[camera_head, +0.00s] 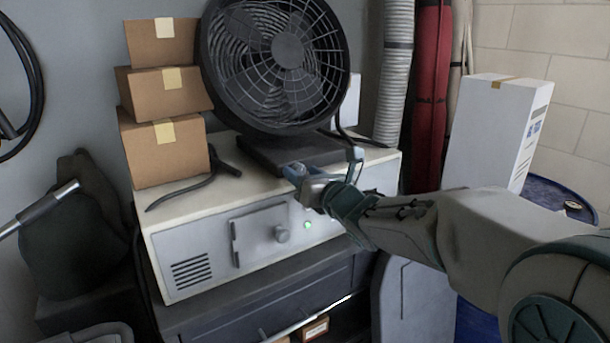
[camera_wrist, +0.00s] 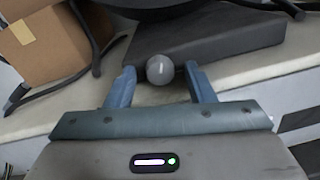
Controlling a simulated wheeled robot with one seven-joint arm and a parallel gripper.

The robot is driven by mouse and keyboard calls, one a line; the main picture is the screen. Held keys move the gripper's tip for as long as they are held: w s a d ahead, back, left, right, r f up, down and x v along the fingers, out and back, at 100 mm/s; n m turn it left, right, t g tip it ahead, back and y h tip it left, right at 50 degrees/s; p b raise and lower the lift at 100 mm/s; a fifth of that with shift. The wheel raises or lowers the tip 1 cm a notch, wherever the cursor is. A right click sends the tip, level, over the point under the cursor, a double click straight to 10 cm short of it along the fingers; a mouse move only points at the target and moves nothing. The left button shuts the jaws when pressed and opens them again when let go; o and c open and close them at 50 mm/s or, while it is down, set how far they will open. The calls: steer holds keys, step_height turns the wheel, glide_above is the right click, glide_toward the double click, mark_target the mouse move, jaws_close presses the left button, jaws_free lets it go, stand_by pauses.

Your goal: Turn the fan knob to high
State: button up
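The black round fan (camera_head: 285,50) stands on a dark wedge-shaped base (camera_head: 290,150) on top of a pale cabinet. In the wrist view, the grey round knob (camera_wrist: 160,69) sits at the near edge of the fan base (camera_wrist: 215,38), with a short light mark near its middle. My gripper (camera_head: 325,163) is at the front of the base. In the wrist view, my gripper (camera_wrist: 161,70) is open, with one blue finger on each side of the knob and a small gap on both sides. The knob is not clearly seen in the head view.
The pale cabinet (camera_head: 190,240) has its own front knob (camera_head: 282,233) and a green light. Stacked cardboard boxes (camera_head: 165,150) stand left of the fan. A black cable (camera_head: 185,190) lies on the cabinet top. A white box (camera_head: 490,130) and hoses stand at the right.

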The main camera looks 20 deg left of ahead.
steer(key=b+v, duration=0.2)
steer(key=v, duration=1.1)
steer(key=shift+s+d+b, duration=0.3)
steer(key=shift+b, duration=0.05)
